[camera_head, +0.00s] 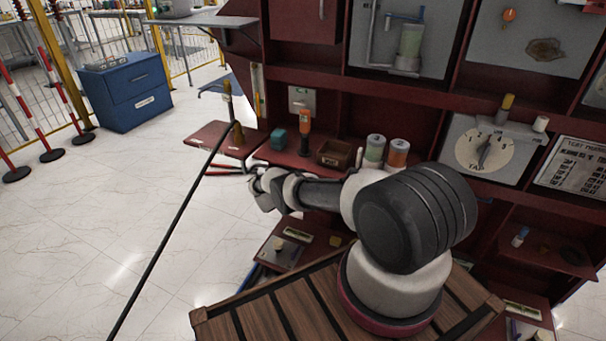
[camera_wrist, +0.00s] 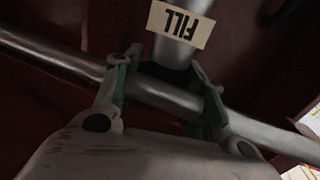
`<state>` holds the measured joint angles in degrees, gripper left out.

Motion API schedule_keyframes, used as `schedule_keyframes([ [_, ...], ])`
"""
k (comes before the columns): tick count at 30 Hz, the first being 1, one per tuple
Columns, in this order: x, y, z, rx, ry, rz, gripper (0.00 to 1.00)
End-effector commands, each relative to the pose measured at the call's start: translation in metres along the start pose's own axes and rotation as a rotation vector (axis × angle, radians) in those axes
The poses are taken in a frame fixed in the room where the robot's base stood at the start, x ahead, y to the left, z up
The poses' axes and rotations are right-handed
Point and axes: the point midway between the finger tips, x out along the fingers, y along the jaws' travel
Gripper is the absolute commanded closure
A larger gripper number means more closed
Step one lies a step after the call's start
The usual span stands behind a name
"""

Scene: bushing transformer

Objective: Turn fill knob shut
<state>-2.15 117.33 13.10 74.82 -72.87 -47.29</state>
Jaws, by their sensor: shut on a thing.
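A grey stem with a cream "FILL" tag (camera_wrist: 181,24) on it shows at the top middle of the wrist view; the tag reads upside down. A long metal bar (camera_wrist: 55,53) runs slantwise across the same view, past the fingers. My gripper (camera_wrist: 163,78) has its two green-padded fingers apart, on either side of the bottom of the stem. It is shut on what I take to be the fill knob, mostly hidden between the fingers. In the head view my gripper (camera_head: 256,182) is small, by the left end of the red cabinet.
A long black rod (camera_head: 172,230) slants down the floor left of my gripper. The shelf behind it holds an orange-handled tool (camera_head: 305,133), a brown box (camera_head: 333,154) and two jars (camera_head: 375,148). A blue cabinet (camera_head: 127,92) stands far left. The floor between is mostly clear.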

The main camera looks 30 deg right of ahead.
Motion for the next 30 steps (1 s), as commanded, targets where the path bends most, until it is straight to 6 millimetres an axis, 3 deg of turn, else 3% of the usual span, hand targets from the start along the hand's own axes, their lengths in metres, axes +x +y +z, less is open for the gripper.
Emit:
schedule_keyframes([
  [14,0.0,-0.0004,-0.0004,0.0,0.001,0.004,0.83],
  [15,0.0,-0.0004,-0.0004,0.0,0.001,0.004,0.52],
  [18,0.0,-0.0003,-0.0004,0.0,0.001,0.004,0.38],
  [30,-0.0049,-0.0011,-0.0001,-0.001,0.0,0.003,0.38],
])
